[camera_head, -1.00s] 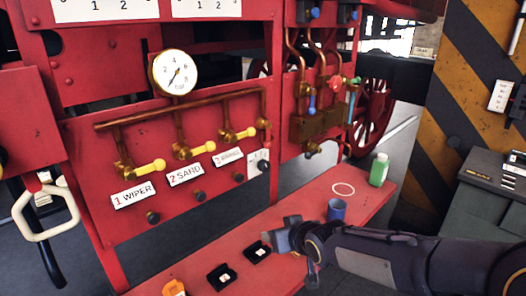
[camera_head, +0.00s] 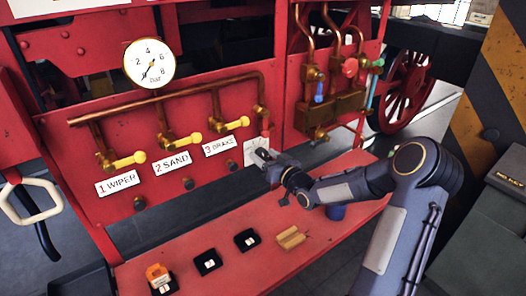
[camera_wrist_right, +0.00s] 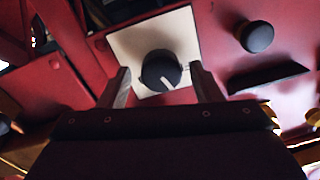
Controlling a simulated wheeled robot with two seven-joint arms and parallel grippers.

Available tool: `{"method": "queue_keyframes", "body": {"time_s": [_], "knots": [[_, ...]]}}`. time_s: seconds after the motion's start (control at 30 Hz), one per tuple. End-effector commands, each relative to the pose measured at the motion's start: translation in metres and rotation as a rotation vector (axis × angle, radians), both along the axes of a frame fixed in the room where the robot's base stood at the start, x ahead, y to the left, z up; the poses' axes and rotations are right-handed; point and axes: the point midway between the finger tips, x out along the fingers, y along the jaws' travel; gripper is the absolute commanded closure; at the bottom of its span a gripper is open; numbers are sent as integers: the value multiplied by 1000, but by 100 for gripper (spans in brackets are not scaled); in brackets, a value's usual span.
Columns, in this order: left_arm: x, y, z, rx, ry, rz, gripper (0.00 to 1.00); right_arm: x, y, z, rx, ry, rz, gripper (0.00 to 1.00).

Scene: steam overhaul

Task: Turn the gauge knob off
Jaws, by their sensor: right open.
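The gauge knob is a round black knob (camera_wrist_right: 161,70) with a white pointer line, on a white plate (camera_wrist_right: 185,35) fixed to the red panel. In the wrist view the pointer line aims down and slightly right. In the head view the plate (camera_head: 250,150) shows at the panel's lower right, with the knob partly covered by my right gripper (camera_head: 268,158). The right gripper's two open fingers also show in the wrist view (camera_wrist_right: 160,88), one on each side of the knob, with gaps on both sides. A round pressure gauge (camera_head: 149,63) marked "bar" stands upper left. My left gripper is out of view.
Yellow-handled valves (camera_head: 182,141) labelled WIPER, SAND and BRAKE line the panel to the left. The red shelf below holds small black boxes (camera_head: 207,261), a tan block (camera_head: 290,237) and a blue cup (camera_head: 336,212). Copper pipes (camera_head: 310,50) with red and blue taps are at right.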

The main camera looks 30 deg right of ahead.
Motion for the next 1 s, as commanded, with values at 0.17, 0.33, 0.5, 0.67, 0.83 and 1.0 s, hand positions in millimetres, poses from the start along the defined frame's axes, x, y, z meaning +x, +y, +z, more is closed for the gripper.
{"method": "queue_keyframes", "body": {"time_s": [0.17, 0.33, 0.5, 0.67, 0.83, 1.0], "knots": [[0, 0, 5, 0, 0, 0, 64, 14, 2, 1, 2, 1, 0, 41], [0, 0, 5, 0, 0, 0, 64, 15, 2, 0, 0, 1, -1, 41], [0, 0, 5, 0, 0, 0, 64, 15, 2, 0, 0, 1, -1, 50], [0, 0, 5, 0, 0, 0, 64, 15, 2, 0, 0, 1, -1, 71], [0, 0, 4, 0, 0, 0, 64, 15, 2, 0, -1, 1, -1, 85], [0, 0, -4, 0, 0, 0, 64, 14, 2, -3, -24, -1, -1, 85]]}}
